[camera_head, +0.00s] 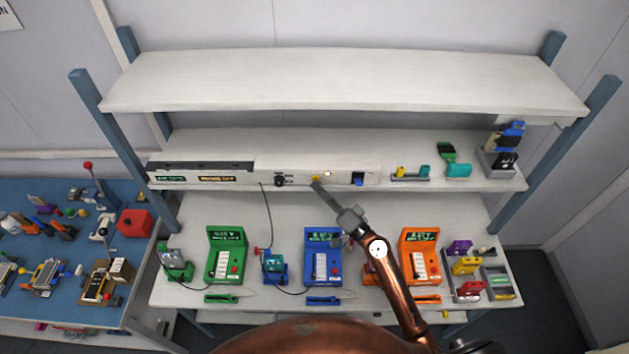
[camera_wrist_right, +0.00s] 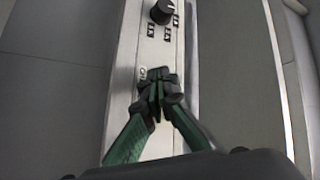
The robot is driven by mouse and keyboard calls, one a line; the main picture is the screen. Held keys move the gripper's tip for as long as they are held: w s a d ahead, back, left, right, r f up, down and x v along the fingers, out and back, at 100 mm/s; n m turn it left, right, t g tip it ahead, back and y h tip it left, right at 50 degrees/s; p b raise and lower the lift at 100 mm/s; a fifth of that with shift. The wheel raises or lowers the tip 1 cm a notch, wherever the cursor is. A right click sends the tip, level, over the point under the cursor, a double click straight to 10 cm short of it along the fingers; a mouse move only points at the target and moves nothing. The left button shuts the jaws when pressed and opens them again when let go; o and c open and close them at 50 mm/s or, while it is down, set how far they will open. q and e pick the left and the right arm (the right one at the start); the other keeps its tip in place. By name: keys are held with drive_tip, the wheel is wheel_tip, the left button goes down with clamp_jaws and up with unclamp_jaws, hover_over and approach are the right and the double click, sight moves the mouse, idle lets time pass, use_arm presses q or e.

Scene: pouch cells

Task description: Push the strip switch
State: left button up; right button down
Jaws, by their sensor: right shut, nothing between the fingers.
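A long white strip unit (camera_head: 310,163) lies along the front of the middle shelf. Its front face carries a black knob (camera_head: 280,180), a small yellow part (camera_head: 316,179) and a blue part (camera_head: 358,181); I cannot tell which is the switch. My right gripper (camera_head: 318,187) is shut and empty, its tips right at the yellow part. In the wrist view the shut fingertips (camera_wrist_right: 157,88) are over the unit's face and hide what lies under them; I cannot tell whether they touch. The knob (camera_wrist_right: 162,12) is beyond them. My left gripper is not in view.
Green (camera_head: 226,254), blue (camera_head: 322,256) and orange (camera_head: 420,255) testers stand on the table below. The upper shelf (camera_head: 340,80) is bare. Small holders (camera_head: 410,174) stand right of the strip unit. A thin black cable hangs from the shelf front.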

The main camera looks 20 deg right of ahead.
drive_tip(key=shift+w, duration=0.25)
drive_tip(key=shift+s, duration=0.4)
idle(0.3)
drive_tip(key=s+a, duration=0.1)
drive_tip(key=s, duration=0.4)
drive_tip(key=shift+s+a, duration=0.35)
drive_tip(key=shift+s, duration=0.05)
idle(2.2)
